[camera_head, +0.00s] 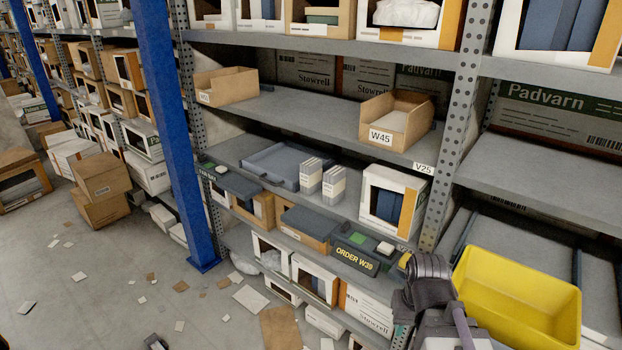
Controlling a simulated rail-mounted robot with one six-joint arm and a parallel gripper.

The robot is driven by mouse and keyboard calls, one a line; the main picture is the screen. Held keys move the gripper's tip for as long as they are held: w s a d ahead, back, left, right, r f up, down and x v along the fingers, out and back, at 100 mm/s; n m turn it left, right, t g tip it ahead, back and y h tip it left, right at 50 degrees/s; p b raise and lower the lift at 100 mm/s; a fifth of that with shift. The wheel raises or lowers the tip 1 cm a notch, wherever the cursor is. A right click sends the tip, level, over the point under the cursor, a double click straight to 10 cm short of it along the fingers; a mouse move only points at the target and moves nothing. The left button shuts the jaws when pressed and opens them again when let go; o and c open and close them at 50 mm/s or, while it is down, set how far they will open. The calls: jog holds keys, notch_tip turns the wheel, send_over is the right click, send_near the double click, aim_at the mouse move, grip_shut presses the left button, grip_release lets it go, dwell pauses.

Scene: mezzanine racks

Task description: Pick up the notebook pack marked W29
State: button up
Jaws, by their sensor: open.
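Two upright white packs stand side by side on the middle shelf, a left pack (311,175) and a right pack (334,184). They look like notebook packs, but their print is too small to read, so I cannot tell which, if either, is marked W29. My gripper (424,272) is at the lower right, in front of the rack and below and right of the packs. It is open and apart from them; its fingertips are hard to make out.
A blue-grey tray (270,164) lies behind and left of the packs; a white box with blue contents (389,200) stands to their right. Below is a dark sign reading ORDER W39 (356,257). A yellow bin (520,303) is right of my gripper. A blue post (170,120) stands left.

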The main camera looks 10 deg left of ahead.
dwell(0.3)
jog(key=o, duration=0.8)
jog(key=shift+c, duration=0.2)
